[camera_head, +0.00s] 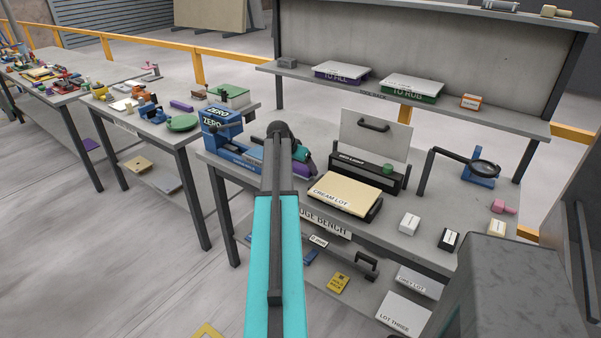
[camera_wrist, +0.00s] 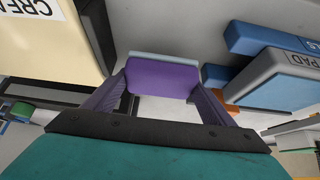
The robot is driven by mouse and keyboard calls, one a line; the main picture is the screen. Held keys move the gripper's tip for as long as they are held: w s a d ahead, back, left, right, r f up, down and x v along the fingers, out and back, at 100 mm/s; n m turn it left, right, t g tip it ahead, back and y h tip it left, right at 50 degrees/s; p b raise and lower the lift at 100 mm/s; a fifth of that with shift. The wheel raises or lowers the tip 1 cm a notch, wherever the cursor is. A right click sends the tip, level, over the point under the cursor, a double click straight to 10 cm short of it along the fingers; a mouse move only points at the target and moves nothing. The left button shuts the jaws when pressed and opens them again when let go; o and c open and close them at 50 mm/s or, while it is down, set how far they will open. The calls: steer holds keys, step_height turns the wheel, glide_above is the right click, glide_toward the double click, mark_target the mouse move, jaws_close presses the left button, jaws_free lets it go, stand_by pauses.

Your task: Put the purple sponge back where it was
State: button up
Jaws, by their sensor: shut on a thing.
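The purple sponge (camera_wrist: 163,78) is between the two fingers of my gripper (camera_wrist: 160,96) in the wrist view, with a pale blue-grey strip along its far edge. In the head view the sponge (camera_head: 301,169) shows only partly, behind my arm, low over the left part of the bench. My gripper (camera_head: 302,153) is shut on it. I cannot tell whether the sponge touches the bench top. A block lettered PAD (camera_wrist: 285,80) stands to its right in the wrist view.
The cream lot board (camera_head: 345,193) on its dark stand is close to the right of my gripper. A shelf (camera_head: 400,98) runs above the bench's back.

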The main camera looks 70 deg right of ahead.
steer(key=shift+f, duration=1.1)
steer(key=shift+f, duration=0.15)
steer(key=o, duration=0.6)
steer(key=shift+o, duration=0.2)
steer(key=shift+r, duration=0.2)
steer(key=b+v, duration=0.2)
steer(key=v, duration=1)
steer(key=shift+f, duration=0.1)
